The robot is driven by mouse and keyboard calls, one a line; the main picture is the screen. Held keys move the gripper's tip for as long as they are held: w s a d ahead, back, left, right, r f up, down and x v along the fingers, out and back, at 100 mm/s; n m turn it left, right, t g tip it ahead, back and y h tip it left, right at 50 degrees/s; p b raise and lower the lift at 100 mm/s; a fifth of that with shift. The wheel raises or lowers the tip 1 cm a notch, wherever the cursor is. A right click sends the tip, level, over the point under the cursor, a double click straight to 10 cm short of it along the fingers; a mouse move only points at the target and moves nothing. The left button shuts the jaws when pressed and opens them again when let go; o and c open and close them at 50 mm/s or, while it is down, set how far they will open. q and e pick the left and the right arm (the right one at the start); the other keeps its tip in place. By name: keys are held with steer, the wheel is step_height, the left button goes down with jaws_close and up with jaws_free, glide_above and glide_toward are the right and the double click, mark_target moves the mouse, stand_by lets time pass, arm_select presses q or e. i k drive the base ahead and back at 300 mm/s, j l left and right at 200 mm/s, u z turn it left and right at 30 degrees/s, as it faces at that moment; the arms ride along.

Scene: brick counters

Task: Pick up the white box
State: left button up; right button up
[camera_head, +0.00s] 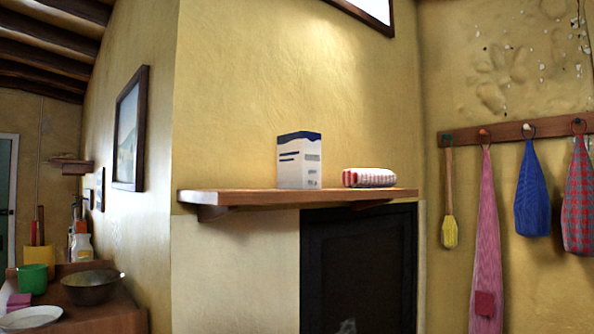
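In the head view a white box (299,163) with a dark blue top and blue markings stands upright on a wooden wall shelf (240,196). It stands near the middle of the shelf, left of a folded red-and-white checked cloth (369,177), with a gap between them. Neither of my grippers can be made out in this view.
Below the shelf is a dark recessed opening (360,270). At right, a rack (510,131) holds hanging cloths and a brush. At lower left, a counter (100,313) carries a dark bowl (90,286), a green cup (32,279) and a plate (30,317).

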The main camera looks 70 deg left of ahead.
mark_target(299, 167)
steer(key=i+j, duration=0.15)
steer(key=i, duration=0.4)
steer(key=u, duration=2.55)
steer(key=i+l, duration=0.05)
steer(key=l, duration=0.05)
